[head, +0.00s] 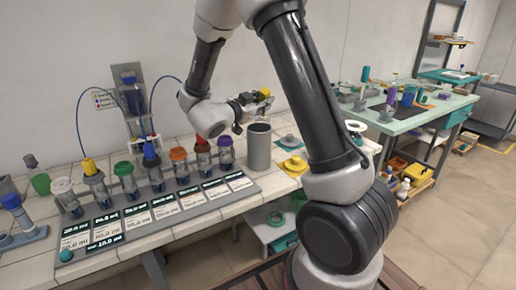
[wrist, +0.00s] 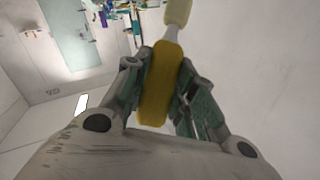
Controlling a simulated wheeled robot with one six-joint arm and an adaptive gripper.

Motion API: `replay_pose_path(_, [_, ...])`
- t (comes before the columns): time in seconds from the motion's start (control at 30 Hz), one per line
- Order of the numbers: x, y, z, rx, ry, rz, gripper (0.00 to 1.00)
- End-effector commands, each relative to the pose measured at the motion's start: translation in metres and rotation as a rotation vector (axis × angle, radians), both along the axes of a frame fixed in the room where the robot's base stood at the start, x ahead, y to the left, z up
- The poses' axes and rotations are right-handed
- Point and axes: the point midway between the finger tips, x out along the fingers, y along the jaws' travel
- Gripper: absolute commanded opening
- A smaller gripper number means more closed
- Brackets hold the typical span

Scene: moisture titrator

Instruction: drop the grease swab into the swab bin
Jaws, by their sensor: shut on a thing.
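My gripper (head: 257,99) is shut on the grease swab (head: 264,93), whose yellow part shows at the fingertips. In the wrist view, the swab (wrist: 160,88) has a thick yellow handle clamped between both fingers (wrist: 160,85). A pale shaft and a yellowish tip (wrist: 178,12) extend beyond the fingers. A grey open-topped cylinder (head: 259,150), which looks like the swab bin, stands on the tiled bench. My gripper is above its rim, with the swab apart from it. The bin is not recognisable in the wrist view.
A rack (head: 150,212) with several colour-capped vials and labels lies left of the cylinder. A titrator stand (head: 132,100) is behind it. A yellow dish (head: 293,166) and a teal-grey one (head: 288,141) sit to the right. A green side table (head: 425,115) stands farther right.

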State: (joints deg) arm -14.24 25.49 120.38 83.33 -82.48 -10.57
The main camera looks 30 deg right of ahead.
Motion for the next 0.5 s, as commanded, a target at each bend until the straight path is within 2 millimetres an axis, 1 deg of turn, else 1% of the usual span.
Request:
replay_pose_path(0.1, [0.000, 0.000, -0.015, -0.001, 0.003, 0.000, 0.00])
replay_pose_path(0.2, [0.000, 0.000, -0.024, -0.001, 0.002, 0.001, 0.00])
replay_pose_path(0.33, [0.000, 0.000, -0.030, -0.002, 0.000, 0.001, 0.00])
replay_pose_path(0.5, [0.000, 0.000, -0.031, 0.000, 0.000, 0.001, 0.00])
